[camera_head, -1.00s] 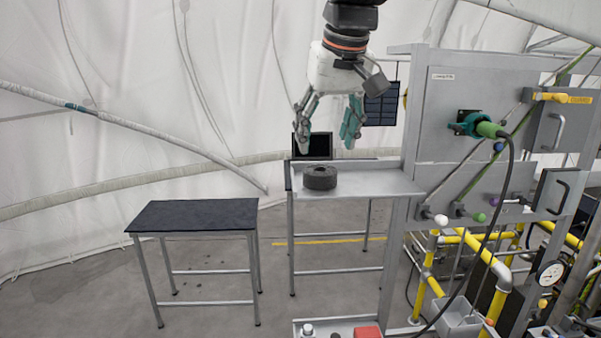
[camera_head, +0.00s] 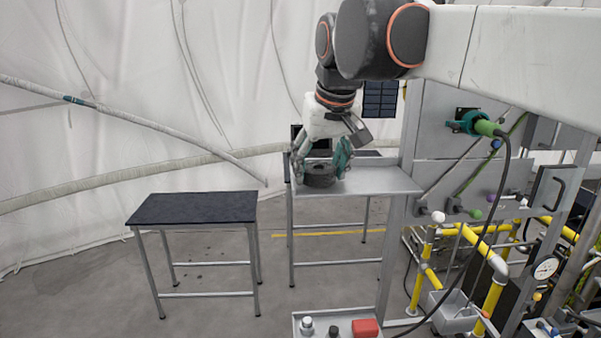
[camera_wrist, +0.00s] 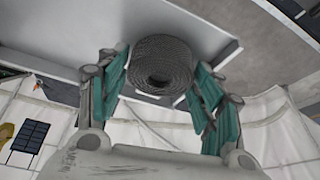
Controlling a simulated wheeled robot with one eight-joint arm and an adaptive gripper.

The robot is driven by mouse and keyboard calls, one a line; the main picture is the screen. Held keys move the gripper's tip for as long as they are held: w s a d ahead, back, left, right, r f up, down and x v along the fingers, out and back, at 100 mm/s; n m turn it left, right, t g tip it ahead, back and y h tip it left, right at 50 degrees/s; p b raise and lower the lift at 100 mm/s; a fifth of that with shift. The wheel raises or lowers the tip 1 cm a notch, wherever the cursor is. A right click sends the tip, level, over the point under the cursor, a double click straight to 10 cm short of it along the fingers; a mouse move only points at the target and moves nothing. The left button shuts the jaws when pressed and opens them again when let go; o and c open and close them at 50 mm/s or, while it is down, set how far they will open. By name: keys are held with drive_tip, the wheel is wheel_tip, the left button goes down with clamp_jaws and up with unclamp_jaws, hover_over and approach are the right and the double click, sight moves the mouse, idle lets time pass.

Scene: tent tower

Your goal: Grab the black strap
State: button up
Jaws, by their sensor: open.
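The black strap (camera_head: 320,176) is a round dark coil lying on the grey metal shelf (camera_head: 385,182). In the wrist view the coil (camera_wrist: 162,62) shows its ribbed windings and a dark centre hole. My gripper (camera_head: 322,170) hangs over the shelf, pointing down. Its teal-padded fingers are open, one on each side of the coil. In the wrist view the fingertips (camera_wrist: 158,80) flank the coil, with no clear grip on it. The fingers and palm hide part of the strap's upper side in the head view.
A black-topped table (camera_head: 192,207) stands empty to the left. A metal panel with valves and a green plug (camera_head: 487,128) on a black cable is right of the shelf. A low tray (camera_head: 350,318) with a red block (camera_head: 365,328) sits below in front.

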drive_tip(key=shift+c, duration=0.5)
drive_tip(key=c, duration=0.6)
drive_tip(key=shift+c, duration=0.2)
drive_tip(key=shift+r, duration=0.15)
